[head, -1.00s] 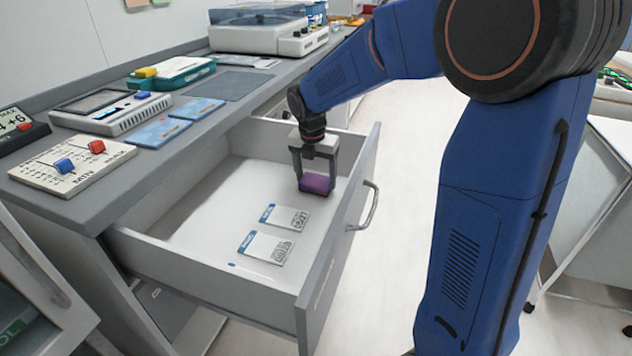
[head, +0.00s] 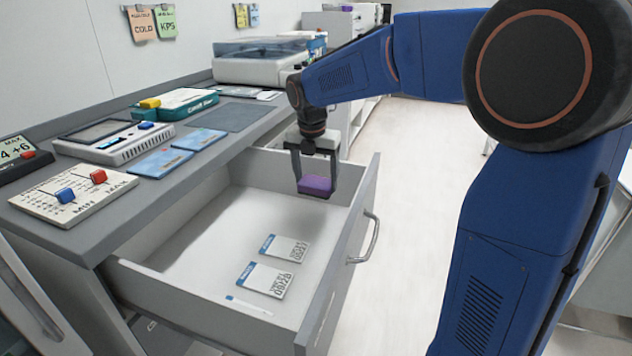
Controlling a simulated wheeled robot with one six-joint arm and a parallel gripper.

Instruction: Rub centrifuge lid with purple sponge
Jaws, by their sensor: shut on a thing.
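The purple sponge (head: 315,185) is held between the fingers of my gripper (head: 314,178). The gripper is shut on it and hangs fingers-down over the right back part of the open drawer (head: 215,262). The sponge looks to be above the drawer floor; the exact gap is hard to judge. On the counter at the back stands a white machine with a grey translucent lid (head: 262,47), which looks like the centrifuge (head: 250,70). The lid appears closed. The gripper is in front of it and well apart from it.
Two labelled packets (head: 285,248) (head: 265,280) and a thin white stick (head: 248,306) lie in the drawer. The counter holds a slider panel (head: 75,196), a white device (head: 115,142), blue cards (head: 160,163), a teal device (head: 175,103) and a flat grey mat (head: 222,117).

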